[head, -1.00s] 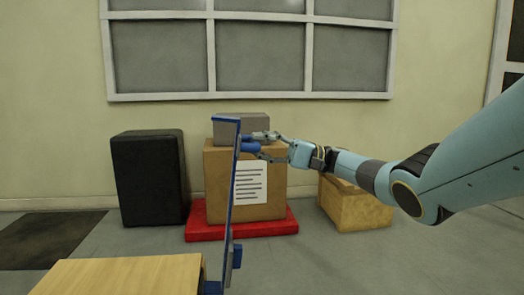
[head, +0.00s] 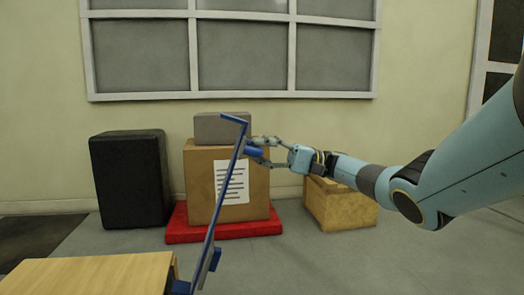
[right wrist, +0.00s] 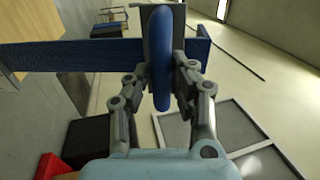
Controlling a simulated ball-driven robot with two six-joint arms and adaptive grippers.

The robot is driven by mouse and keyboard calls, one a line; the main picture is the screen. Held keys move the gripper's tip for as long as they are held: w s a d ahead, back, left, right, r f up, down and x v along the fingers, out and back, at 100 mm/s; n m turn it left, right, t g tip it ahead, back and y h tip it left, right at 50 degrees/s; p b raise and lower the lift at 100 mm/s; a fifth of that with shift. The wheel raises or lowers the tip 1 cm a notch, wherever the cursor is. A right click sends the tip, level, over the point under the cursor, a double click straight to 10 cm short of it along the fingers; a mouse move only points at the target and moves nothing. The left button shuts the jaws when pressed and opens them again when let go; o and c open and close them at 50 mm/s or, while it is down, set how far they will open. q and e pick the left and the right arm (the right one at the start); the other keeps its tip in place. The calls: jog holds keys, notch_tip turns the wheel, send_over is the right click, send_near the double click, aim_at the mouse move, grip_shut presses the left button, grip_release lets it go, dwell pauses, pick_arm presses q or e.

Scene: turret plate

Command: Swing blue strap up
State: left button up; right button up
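The blue strap (head: 212,215) is a long thin bar that rises from the right edge of a wooden-topped table and leans to the right in the head view. A short bent piece is at its top, and a blue handle (head: 254,152) sticks out near the upper end. My right gripper (head: 258,151) is closed around this handle. In the right wrist view, the upright blue handle (right wrist: 162,60) sits between both fingers, with the strap (right wrist: 80,54) crossing behind it. My left gripper is not in view.
The wooden table (head: 85,275) is at the lower left. The floor at lower right is clear.

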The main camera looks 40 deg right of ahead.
jog(key=o, duration=0.4)
jog(key=shift+w+a+f, duration=0.1)
jog(key=shift+a+f, duration=0.05)
jog(key=shift+f, duration=0.2)
jog(key=shift+o, duration=0.2)
jog(key=shift+r, duration=0.15)
jog(key=v, duration=0.7)
jog(key=shift+d, duration=0.2)
